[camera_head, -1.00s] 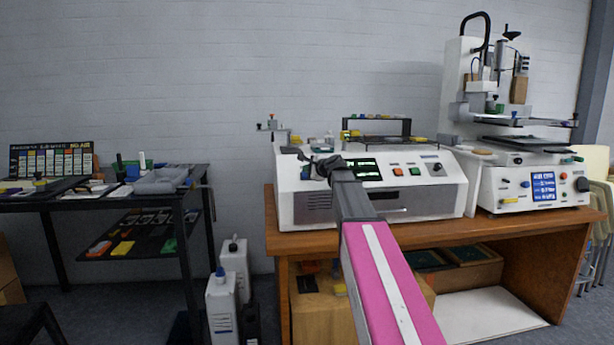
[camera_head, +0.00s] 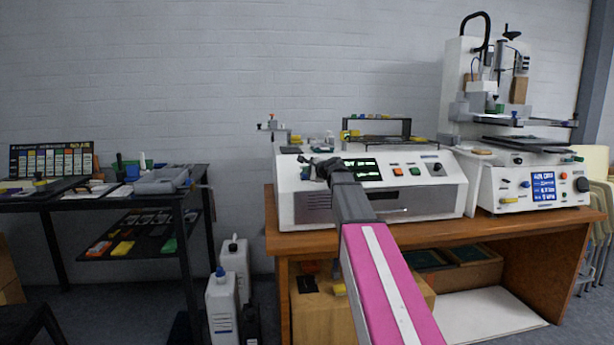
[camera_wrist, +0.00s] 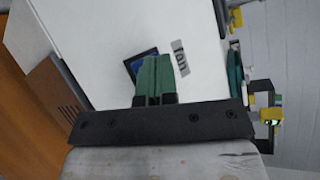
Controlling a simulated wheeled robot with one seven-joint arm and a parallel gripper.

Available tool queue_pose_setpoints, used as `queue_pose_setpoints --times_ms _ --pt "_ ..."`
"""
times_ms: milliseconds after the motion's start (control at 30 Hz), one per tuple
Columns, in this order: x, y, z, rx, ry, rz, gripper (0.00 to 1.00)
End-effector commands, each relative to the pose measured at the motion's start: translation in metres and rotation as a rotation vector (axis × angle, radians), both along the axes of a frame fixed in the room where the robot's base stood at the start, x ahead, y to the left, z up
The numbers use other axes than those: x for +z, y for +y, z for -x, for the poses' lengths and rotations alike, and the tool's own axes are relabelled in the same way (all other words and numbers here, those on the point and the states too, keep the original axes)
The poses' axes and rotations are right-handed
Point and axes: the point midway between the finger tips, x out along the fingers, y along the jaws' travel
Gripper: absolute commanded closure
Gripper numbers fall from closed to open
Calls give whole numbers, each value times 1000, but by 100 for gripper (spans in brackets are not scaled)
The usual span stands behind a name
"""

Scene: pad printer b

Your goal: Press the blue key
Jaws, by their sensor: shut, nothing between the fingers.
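The blue key (camera_wrist: 141,60) shows in the wrist view as a dark blue patch on the white machine face, beside the grey "fan" label (camera_wrist: 180,58). My gripper (camera_wrist: 156,58) has its green fingers together, empty, with the tips over the key and hiding part of it. I cannot tell whether the tips touch it.
The panel also has a green-lit display (camera_head: 364,169), an orange button (camera_head: 398,171) and a black knob (camera_head: 437,169). A pad printer (camera_head: 535,187) with a blue screen stands to the right on the wooden table (camera_head: 500,226). A black rack (camera_head: 375,120) stands behind the panel.

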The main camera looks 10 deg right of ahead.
Motion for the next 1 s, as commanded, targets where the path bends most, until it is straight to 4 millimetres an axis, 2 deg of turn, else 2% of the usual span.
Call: queue_pose_setpoints --times_ms 667,1000 --pt "-4 0 -3 0 0 0 100" --pt "6 0 4 -1 -2 2 100"
